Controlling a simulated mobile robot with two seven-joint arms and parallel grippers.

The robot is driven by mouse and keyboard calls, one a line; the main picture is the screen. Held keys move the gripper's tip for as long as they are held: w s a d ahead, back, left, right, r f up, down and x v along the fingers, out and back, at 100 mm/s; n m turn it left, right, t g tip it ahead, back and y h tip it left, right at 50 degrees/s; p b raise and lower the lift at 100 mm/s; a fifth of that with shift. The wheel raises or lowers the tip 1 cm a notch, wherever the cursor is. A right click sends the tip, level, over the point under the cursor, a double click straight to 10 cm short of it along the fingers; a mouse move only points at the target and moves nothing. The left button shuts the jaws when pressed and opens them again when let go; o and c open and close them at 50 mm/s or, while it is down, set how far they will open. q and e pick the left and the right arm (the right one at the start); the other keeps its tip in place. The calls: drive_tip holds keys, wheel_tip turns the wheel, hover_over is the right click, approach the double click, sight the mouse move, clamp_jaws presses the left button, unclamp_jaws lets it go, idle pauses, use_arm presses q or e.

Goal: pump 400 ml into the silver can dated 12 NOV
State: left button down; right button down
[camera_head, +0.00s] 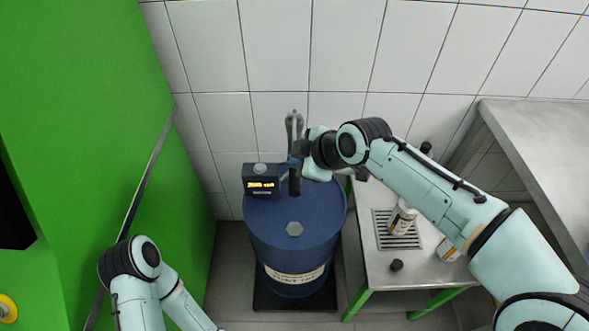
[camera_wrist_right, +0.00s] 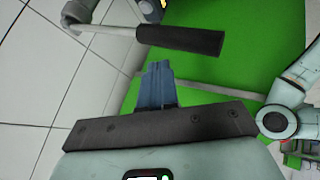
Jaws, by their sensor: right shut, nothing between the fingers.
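A blue drum (camera_head: 293,245) stands upright with a pump on top and a dark display box (camera_head: 261,180) showing small yellow characters that I cannot read. The pump's black handle grip (camera_head: 295,183) also shows in the right wrist view (camera_wrist_right: 180,40), on a metal rod. My right gripper (camera_head: 296,161) is shut and empty; its blue fingers (camera_wrist_right: 157,85) point at the grip, apart from it in the wrist view. A can (camera_head: 402,218) stands on the drip grate (camera_head: 390,240). Another can (camera_head: 447,251) is partly hidden by my right arm. Neither date is legible. My left gripper is out of view.
The cans share a metal side table (camera_head: 375,290) with green legs; a small black knob (camera_head: 397,265) is near its front. A green cabinet (camera_head: 90,120) fills the left. A steel counter (camera_head: 535,135) stands at the right. A tiled wall (camera_head: 340,45) closes the back.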

drive_tip(key=r+p, duration=0.4)
drive_tip(key=r, duration=0.1)
drive_tip(key=shift+w, duration=0.25)
idle(0.9)
